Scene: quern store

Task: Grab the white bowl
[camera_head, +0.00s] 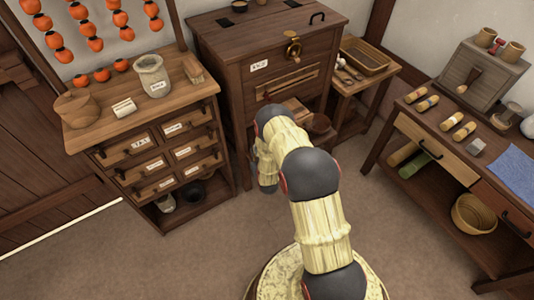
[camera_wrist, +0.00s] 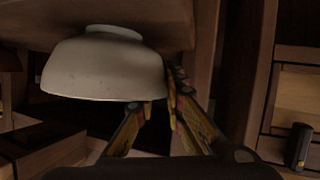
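The white bowl (camera_wrist: 103,70) fills the upper left of the wrist view. It appears upside down in the picture, its foot towards a wooden surface (camera_wrist: 160,18) at the top edge. My gripper (camera_wrist: 160,100) is at the bowl's right side. Its fingers converge closely at the rim, one at the inner side and one outside, and look shut on the wall. The exact contact is dark and hard to see. In the head view my arm hides the gripper, and I cannot make out the white bowl.
A dark wooden cabinet (camera_head: 230,60) stands behind my arm. A drawer chest (camera_head: 110,120) with a jar (camera_head: 152,76) is on the left. A workbench (camera_head: 400,125) with a basket (camera_head: 474,213) beneath is on the right. Floor (camera_head: 400,240) is free between my arm and the workbench.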

